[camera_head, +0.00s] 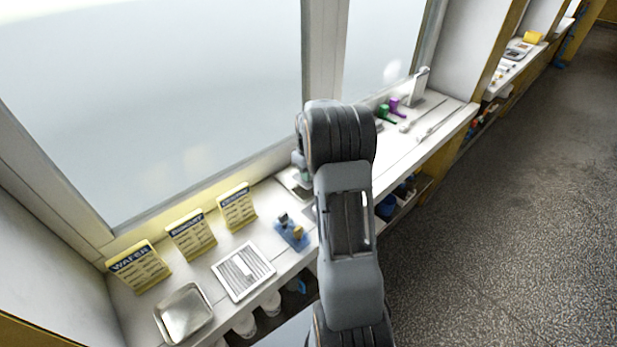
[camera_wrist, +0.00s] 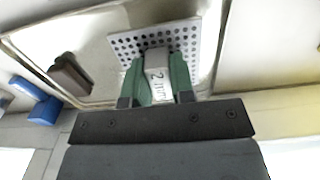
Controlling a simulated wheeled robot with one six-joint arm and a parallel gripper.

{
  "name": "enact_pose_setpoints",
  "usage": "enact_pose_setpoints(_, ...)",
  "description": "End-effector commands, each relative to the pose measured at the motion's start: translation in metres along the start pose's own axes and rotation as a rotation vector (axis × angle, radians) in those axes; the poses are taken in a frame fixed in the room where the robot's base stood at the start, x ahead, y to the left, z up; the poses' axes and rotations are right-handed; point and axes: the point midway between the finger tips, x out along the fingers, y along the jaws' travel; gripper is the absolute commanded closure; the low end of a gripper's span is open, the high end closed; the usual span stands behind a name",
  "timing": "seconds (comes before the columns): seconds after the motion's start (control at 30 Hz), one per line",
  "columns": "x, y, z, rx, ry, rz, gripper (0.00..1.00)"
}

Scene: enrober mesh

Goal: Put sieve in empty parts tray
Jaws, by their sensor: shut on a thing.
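My gripper (camera_wrist: 157,78) is shut on the sieve's grey tab, which reads "2 mm", between its green fingers in the wrist view. The sieve (camera_wrist: 186,38) is a light plate with rows of round holes. It appears over or inside a shiny metal tray (camera_wrist: 92,38) with a raised rim; I cannot tell whether it touches the tray. My arm hides the gripper and sieve in the head view, where part of a tray (camera_head: 291,183) shows beside the arm. Another metal tray (camera_head: 184,313), empty, lies at the front left of the counter.
A brown block (camera_wrist: 70,75) and blue blocks (camera_wrist: 43,110) are left of the sieve in the wrist view. The counter also holds a blue holder (camera_head: 291,234), a slotted white plate (camera_head: 243,271) and yellow signs, including WAFER (camera_head: 139,266). The window stands behind.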

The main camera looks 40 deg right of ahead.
Motion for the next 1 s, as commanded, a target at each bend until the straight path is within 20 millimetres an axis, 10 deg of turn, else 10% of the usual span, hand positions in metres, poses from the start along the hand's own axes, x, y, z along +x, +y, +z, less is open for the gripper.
enact_pose_setpoints(0.57,0.027,0.0,0.001,0.001,-0.001,0.0,1.0)
enact_pose_setpoints(0.6,0.025,0.0,0.001,0.001,-0.001,0.0,0.73)
enact_pose_setpoints(1.0,0.025,0.0,0.001,0.001,-0.001,0.0,0.52)
